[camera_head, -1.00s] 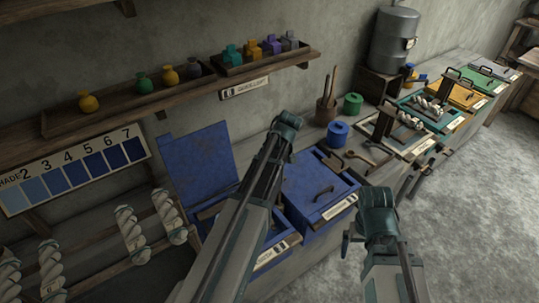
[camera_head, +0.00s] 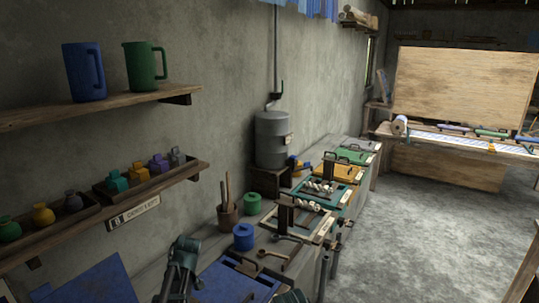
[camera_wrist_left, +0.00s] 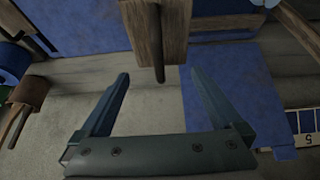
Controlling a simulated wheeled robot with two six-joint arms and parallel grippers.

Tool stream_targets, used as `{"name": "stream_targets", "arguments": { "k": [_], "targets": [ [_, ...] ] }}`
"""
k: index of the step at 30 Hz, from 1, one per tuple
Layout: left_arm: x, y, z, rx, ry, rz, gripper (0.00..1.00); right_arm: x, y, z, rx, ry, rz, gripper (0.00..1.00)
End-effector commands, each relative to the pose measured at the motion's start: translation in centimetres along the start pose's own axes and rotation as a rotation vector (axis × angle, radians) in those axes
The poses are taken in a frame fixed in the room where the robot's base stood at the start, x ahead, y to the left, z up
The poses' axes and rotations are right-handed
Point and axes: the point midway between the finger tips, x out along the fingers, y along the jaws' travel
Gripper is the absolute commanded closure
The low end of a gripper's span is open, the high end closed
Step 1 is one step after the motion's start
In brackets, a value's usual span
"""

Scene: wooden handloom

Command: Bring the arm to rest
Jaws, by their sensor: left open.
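My left gripper (camera_wrist_left: 158,82) is open in the left wrist view, with two dark blue-grey fingers spread and nothing between them. A wooden piece with a dark rod (camera_wrist_left: 158,45) shows beyond the fingertips. A blue panel (camera_wrist_left: 232,90) lies behind the right finger. I cannot tell whether the gripper touches any of these. In the head view, part of my left arm (camera_head: 180,268) rises at the bottom edge, beside the blue vat lids; its fingers are not visible there. Only a small piece of my right arm (camera_head: 291,297) shows at the bottom edge, and its gripper is out of view.
A blue vat (camera_head: 240,280) and an upright blue lid (camera_head: 92,284) are close by. A blue pot (camera_head: 243,237), a green pot (camera_head: 252,203) and a tool cup (camera_head: 228,215) stand on the bench. Wall shelves with jars are at left. Open floor (camera_head: 425,245) lies at right.

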Motion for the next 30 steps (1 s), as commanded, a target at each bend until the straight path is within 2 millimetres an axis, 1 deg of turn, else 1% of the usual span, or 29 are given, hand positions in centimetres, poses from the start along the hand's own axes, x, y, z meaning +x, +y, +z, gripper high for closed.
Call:
{"name": "stream_targets", "arguments": {
  "k": [1,3,9,23,26,30],
  "targets": [
    [1.2,0.0,0.6,0.0,0.0,0.0,0.0,1.3,-0.1,-0.1,0.0,0.0,0.0,0.0],
    [2.0,0.0,0.9,0.0,0.0,0.0,0.0,2.2,-0.2,-0.1,0.001,0.0,0.0,0.0],
    [3.4,0.0,1.7,0.0,0.0,0.0,0.0,3.8,-0.4,-0.2,0.001,0.0,0.0,0.0],
    [3.5,-0.1,1.8,0.0,-0.001,0.0,0.0,3.9,-0.4,-0.3,0.001,0.0,0.0,0.0],
    [3.4,-0.4,2.2,0.002,-0.003,-0.001,0.0,4.0,-0.3,-0.4,0.004,0.002,-0.001,0.0],
    [3.1,-1.4,3.5,0.007,-0.011,-0.003,0.0,4.2,-0.3,-0.8,0.011,0.006,-0.003,0.0]
  ]
}}
